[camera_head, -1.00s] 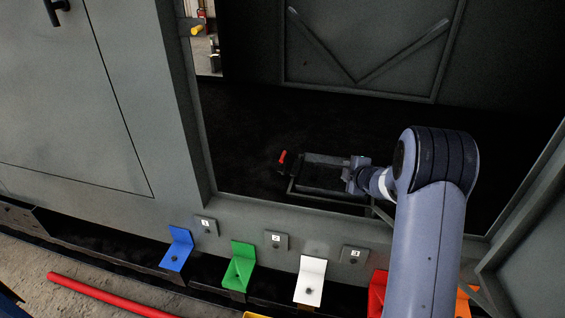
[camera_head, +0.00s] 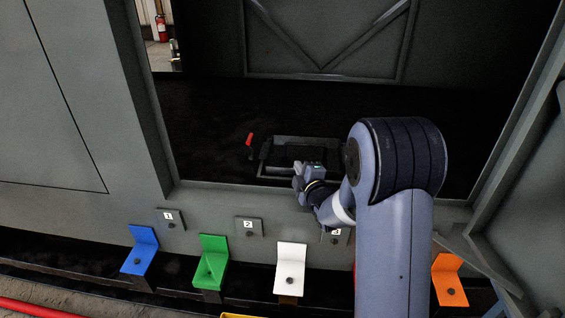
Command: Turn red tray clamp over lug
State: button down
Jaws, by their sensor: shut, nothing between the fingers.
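The red clamp (camera_head: 250,140) is a small red handle standing at the left end of a dark tray frame (camera_head: 306,140) on the black enclosure floor. The lug cannot be made out. My gripper (camera_head: 299,170) is shut and empty at the front middle of the tray, to the right of the clamp and apart from it. Part of the tray's front and right side is hidden by my gripper and arm.
The enclosure's front sill (camera_head: 230,192) runs before the tray. Below it are plates marked 1 (camera_head: 171,218), 2 (camera_head: 249,228) and 3, and blue (camera_head: 141,251), green (camera_head: 211,262), white (camera_head: 290,268) and orange (camera_head: 449,279) brackets. The floor behind the tray is clear.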

aim_at(248, 151)
jog(key=j+z, duration=0.1)
jog(key=j, duration=0.35)
jog(key=k+j+z, duration=0.15)
jog(key=j, duration=0.25)
jog(key=j+z, duration=0.1)
jog(key=j, duration=0.35)
jog(key=k+j+z, duration=0.1)
jog(key=j, duration=0.3)
jog(key=i+j+z, duration=0.1)
jog(key=j, duration=0.2)
jog(key=i+j+z, duration=0.1)
jog(key=j, duration=0.2)
jog(key=j+z, duration=0.1)
jog(key=j, duration=0.2)
jog(key=i, duration=0.05)
